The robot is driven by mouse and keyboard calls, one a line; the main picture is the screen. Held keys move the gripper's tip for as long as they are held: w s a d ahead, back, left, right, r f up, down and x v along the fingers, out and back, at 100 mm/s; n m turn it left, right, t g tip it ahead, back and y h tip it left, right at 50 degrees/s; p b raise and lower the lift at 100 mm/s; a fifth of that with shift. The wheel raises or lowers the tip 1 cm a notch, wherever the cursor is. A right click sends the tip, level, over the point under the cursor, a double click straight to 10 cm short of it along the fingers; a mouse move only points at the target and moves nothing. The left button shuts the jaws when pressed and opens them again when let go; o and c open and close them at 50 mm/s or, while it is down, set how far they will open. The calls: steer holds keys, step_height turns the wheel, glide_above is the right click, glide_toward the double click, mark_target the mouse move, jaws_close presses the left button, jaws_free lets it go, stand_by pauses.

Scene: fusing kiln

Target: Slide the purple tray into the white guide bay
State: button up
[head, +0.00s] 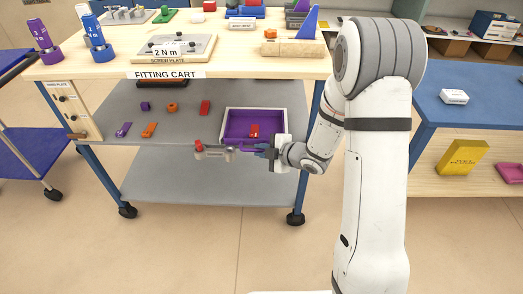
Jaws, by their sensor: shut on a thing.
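The purple tray (236,126) is on the cart's middle shelf, its purple floor visible and a small red piece (254,131) in it. A white frame (256,108) surrounds the purple at the back and sides; I take it as the white guide bay, but cannot tell exactly how the two fit. My gripper (261,150) is at the front edge, coming from the right. Whether this piece touches the tray is too small to tell.
The fitting cart's grey shelf (180,138) carries several small purple, orange and red parts to the left. The wooden top (110,67) overhangs it. A blue cart leg (306,150) stands right of the tray. A lower shelf (190,180) is empty.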

jaws_close()
steer(key=shift+w, duration=0.55)
steer(key=o, duration=0.7)
jaws_free()
steer(key=shift+d, duration=0.1)
